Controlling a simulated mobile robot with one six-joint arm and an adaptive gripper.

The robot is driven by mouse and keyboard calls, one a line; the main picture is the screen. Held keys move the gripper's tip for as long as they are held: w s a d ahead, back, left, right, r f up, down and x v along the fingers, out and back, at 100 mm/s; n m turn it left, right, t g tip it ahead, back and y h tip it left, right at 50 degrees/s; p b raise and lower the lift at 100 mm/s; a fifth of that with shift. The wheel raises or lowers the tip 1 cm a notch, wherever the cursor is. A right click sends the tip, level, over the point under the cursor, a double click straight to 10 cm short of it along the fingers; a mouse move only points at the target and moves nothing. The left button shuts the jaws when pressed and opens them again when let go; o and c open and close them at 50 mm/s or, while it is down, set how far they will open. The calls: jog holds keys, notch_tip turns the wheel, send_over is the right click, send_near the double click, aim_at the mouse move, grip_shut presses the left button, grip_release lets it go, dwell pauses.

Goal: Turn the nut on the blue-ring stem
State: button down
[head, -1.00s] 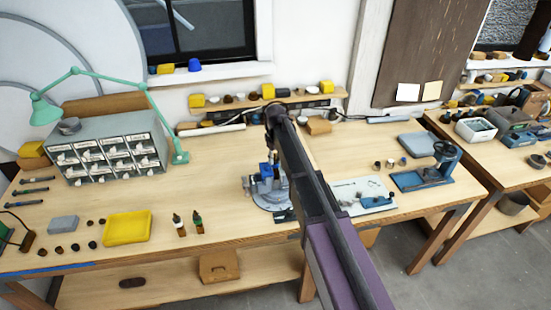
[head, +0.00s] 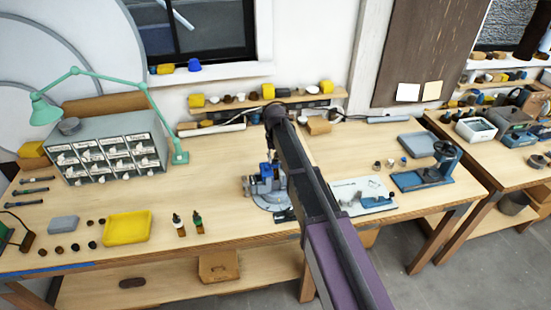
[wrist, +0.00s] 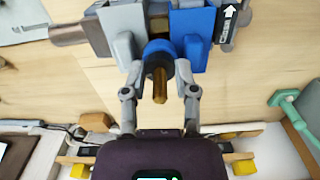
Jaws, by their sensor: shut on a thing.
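A brass stem (wrist: 159,86) points toward the camera in the wrist view, with a dark and blue round collar around its base. The collar sits at the blue and grey vise (wrist: 194,38). My gripper (wrist: 159,62) has one finger on each side of the collar and is shut on it; I cannot tell nut and blue ring apart there. In the head view the vise (head: 267,181) stands on the bench beside my arm, and the stem is too small to make out.
A white-and-blue plate fixture (head: 362,196) lies right of the vise. Two dropper bottles (head: 179,225) and a yellow tray (head: 127,228) are to the left. A drawer cabinet (head: 108,155) stands at the back left. The bench between cabinet and vise is clear.

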jog(key=shift+m, duration=0.6)
jog(key=shift+c, duration=1.9)
grip_release()
jog(key=shift+n, duration=0.4)
